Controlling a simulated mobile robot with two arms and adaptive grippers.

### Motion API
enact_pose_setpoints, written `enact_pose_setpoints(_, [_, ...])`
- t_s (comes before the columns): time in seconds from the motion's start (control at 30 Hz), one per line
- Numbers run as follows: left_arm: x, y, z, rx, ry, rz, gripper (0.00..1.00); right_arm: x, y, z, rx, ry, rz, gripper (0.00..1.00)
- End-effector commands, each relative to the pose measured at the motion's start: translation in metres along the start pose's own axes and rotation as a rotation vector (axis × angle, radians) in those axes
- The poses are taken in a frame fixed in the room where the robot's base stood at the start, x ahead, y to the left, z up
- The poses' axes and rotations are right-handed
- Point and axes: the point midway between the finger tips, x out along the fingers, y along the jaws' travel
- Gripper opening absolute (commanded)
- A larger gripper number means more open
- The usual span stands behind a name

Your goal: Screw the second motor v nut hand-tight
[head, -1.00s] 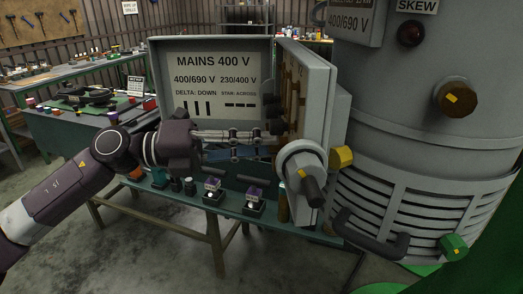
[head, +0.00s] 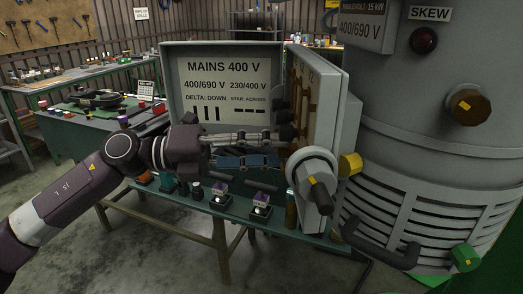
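The grey motor terminal box (head: 328,105) stands open on the side of the big grey machine, its open face turned left. A brownish strip (head: 299,86) shows inside it. My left gripper (head: 284,130) reaches in from the left, its dark fingertips at the box's open face. The fingers lie nearly level. Whether they are open or shut on something is not clear. The second motor v nut is not discernible; the fingertips and box wall hide that part. My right gripper is not in view.
A sign panel reading MAINS 400 V (head: 222,85) stands behind my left gripper. Below lies a green bench (head: 185,204) with small purple-topped parts (head: 262,199). A curved handle (head: 380,245) sticks out lower right.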

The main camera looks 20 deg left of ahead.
Motion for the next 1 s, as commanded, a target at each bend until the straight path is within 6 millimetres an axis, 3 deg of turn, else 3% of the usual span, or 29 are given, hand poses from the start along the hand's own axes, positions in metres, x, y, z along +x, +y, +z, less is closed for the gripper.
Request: enact_pose_setpoints(1.0, [-0.1, 0.002, 0.0, -0.004, 0.0, 0.0, 0.36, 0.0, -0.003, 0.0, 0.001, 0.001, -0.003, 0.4])
